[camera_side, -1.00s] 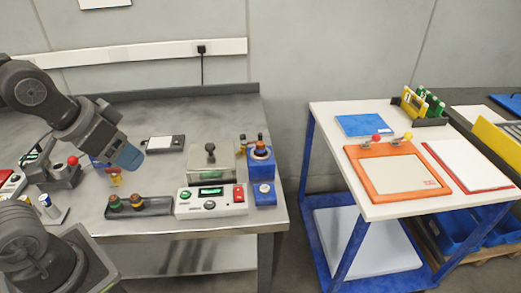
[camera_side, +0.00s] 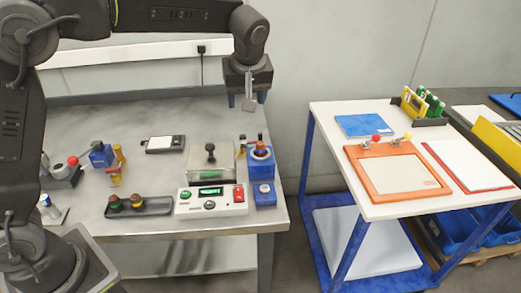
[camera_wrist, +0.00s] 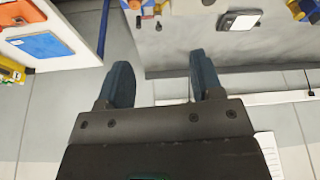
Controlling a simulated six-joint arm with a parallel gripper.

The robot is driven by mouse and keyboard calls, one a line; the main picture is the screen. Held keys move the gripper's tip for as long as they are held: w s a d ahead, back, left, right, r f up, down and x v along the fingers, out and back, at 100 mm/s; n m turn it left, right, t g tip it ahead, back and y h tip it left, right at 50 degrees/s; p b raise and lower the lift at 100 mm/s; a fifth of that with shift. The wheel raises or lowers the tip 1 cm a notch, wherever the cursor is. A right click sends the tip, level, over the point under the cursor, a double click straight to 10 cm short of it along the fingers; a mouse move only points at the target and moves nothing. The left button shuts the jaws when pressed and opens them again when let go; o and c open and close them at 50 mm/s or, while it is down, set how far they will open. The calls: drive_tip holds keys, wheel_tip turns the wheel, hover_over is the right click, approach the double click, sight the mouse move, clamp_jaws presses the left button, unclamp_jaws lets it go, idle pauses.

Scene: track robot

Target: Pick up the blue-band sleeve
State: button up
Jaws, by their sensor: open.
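A small white cylinder with a blue part (camera_side: 45,201) stands at the left of the grey bench, close to my arm; it may be the blue-band sleeve, but it is too small to be sure. My gripper (camera_side: 241,103) hangs above the back right of the bench, fingers down, well away from that cylinder. In the wrist view my gripper (camera_wrist: 160,60) has its two dark blue fingers spread, with nothing between them.
The bench holds a dark tray (camera_side: 152,207) with two capped pieces, a white control box (camera_side: 222,207), a blue fixture (camera_side: 260,168) and a small scale (camera_side: 160,145). A white cart (camera_side: 340,145) stands right, across a gap.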

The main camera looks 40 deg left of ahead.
drive_tip(key=w+d+f+n+y, duration=0.1)
drive_tip(key=w+d+f+n, duration=0.15)
drive_tip(key=w+f, duration=0.35)
hover_over(261, 143)
drive_tip(key=s+d, duration=0.1)
drive_tip(key=d, duration=0.1)
drive_tip(key=shift+n, duration=0.25)
drive_tip(key=f, duration=0.8)
drive_tip(key=shift+a, duration=0.2)
drive_tip(key=shift+x, duration=2.6)
drive_tip(key=shift+s+d, duration=0.1)
drive_tip(key=shift+d, duration=0.15)
drive_tip(key=c, duration=1)
